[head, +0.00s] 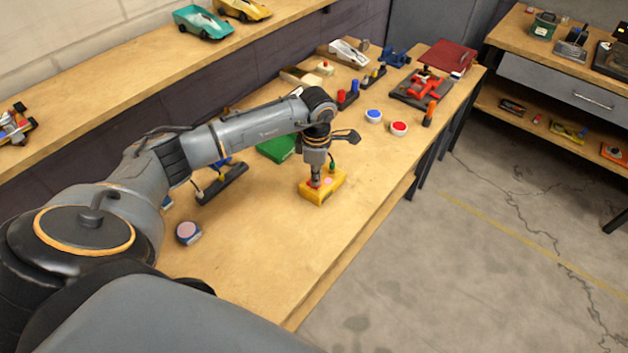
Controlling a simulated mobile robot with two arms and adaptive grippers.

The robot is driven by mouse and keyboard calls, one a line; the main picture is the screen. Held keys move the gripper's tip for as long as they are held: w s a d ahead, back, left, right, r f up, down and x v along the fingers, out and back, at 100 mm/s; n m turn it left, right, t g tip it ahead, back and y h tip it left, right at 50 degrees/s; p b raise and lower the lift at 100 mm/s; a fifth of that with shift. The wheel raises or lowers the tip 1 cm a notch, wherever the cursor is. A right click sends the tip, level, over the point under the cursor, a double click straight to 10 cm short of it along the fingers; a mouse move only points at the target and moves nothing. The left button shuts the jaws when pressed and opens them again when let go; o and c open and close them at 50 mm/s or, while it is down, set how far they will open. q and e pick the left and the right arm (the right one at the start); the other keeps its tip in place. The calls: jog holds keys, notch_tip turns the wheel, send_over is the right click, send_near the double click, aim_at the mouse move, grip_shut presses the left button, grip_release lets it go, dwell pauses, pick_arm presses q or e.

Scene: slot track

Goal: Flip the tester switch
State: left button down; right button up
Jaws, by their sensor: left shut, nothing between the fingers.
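The tester looks to be the yellow box (323,192) on the workbench, near its front edge. It has a pinkish round spot on top and a small green part at its back. My left gripper (316,182) points straight down at the left part of the box top, with its fingers shut and nothing held. The fingertips are at or just above a small red part there; I cannot tell if they touch it. The switch itself is too small and partly hidden by the fingers. My right gripper is not in view.
The wooden workbench (265,245) is clear in front of the box. A green block (277,148) lies behind my left arm. A blue button (373,116), a red button (399,128) and an orange-handled tool (430,113) stand farther right. Toy cars (203,22) sit on the shelf.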

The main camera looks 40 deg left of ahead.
pick_arm(q)
jog(key=shift+f, duration=0.35)
jog(key=shift+r+p, duration=1.8)
jog(key=shift+r, duration=1.75)
jog(key=shift+f, duration=0.1)
